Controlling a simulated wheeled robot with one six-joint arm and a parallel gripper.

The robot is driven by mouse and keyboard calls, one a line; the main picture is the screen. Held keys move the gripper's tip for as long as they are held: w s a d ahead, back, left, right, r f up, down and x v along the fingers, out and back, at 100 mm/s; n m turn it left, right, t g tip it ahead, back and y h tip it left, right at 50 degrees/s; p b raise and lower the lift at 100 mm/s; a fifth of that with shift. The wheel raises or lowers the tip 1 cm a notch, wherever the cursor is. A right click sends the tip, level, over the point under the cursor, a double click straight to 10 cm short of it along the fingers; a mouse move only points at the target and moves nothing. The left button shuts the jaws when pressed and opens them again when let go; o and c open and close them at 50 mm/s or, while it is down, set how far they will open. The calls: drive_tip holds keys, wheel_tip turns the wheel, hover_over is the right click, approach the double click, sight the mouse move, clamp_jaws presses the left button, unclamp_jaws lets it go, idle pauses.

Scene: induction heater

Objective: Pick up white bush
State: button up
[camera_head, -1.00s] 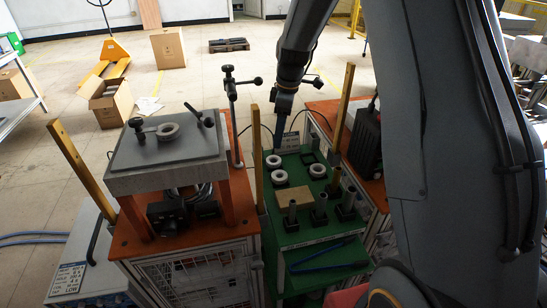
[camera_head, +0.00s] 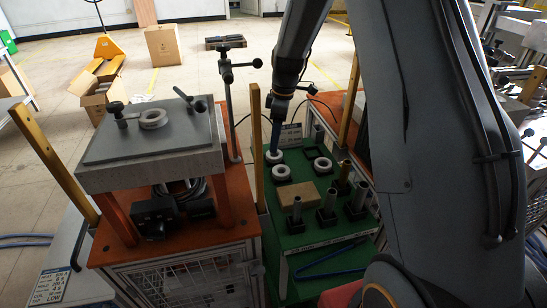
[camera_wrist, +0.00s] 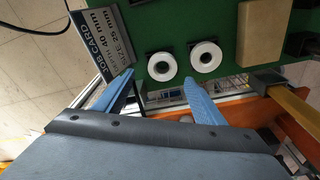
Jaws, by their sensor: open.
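White ring-shaped bushes sit on dark square holders on the green table top. In the head view one bush (camera_head: 274,157) is at the far left, a second (camera_head: 281,173) is just nearer, and a third (camera_head: 322,165) is to the right. The wrist view shows two, a left bush (camera_wrist: 161,67) and a right bush (camera_wrist: 206,56). My gripper (camera_wrist: 157,78) is open, its two blue fingers apart and nothing between them. In the wrist picture the left bush lies between the fingertips' lines. In the head view my gripper (camera_head: 276,142) is over the far-left bush; whether it touches is unclear.
A job card (camera_wrist: 103,40) stands left of the bushes. A tan block (camera_head: 306,194) and several metal posts (camera_head: 327,208) stand nearer on the green table. Left is the heater with a grey top plate (camera_head: 155,135) bearing another white ring (camera_head: 153,119). Yellow uprights (camera_head: 257,140) flank the table.

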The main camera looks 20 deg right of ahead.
drive_tip(key=shift+s+a+f+p, duration=0.1)
drive_tip(key=shift+f+p, duration=0.5)
drive_tip(key=shift+f, duration=0.85)
drive_tip(key=shift+s+a+f+p, duration=0.1)
drive_tip(key=shift+f+p, duration=0.45)
drive_tip(key=shift+f, duration=0.9)
drive_tip(key=c, duration=1.6)
